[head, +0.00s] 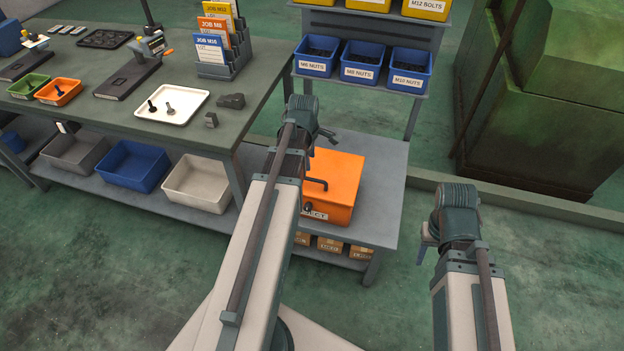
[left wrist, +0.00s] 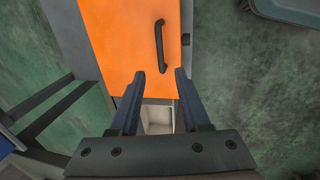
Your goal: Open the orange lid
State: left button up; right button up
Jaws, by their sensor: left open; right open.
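The orange lid (head: 343,172) is the flat top of an orange box on a low grey stand, partly hidden by my left arm in the head view. It looks closed. The lid also shows in the left wrist view (left wrist: 120,40), with a dark bar handle (left wrist: 161,45) on it. My left gripper (head: 325,135) shows from behind in the head view, above the box. In the left wrist view its open fingers (left wrist: 160,74) are empty, their tips near the handle's end but apart from it in the picture. My right gripper (head: 427,240) is right of the stand, fingers mostly hidden.
The grey stand (head: 385,165) has blue nut bins (head: 362,73) on a rack above and small cartons (head: 329,244) below. A workbench (head: 262,90) with a white tray (head: 190,94) of bolts is at left. A large green machine (head: 550,110) stands at right. Floor in front is clear.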

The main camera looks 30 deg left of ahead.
aim_at(312, 179)
pick_arm(q)
jog(key=f+b, duration=0.3)
jog(key=w+f+b, duration=0.1)
jog(key=f+b, duration=0.2)
jog(key=f, duration=0.1)
jog(key=w+f+b, duration=0.1)
jog(key=f+b, duration=0.3)
jog(key=shift+a+f, duration=0.1)
jog(key=shift+a, duration=0.15)
grip_shut()
dwell(1.1)
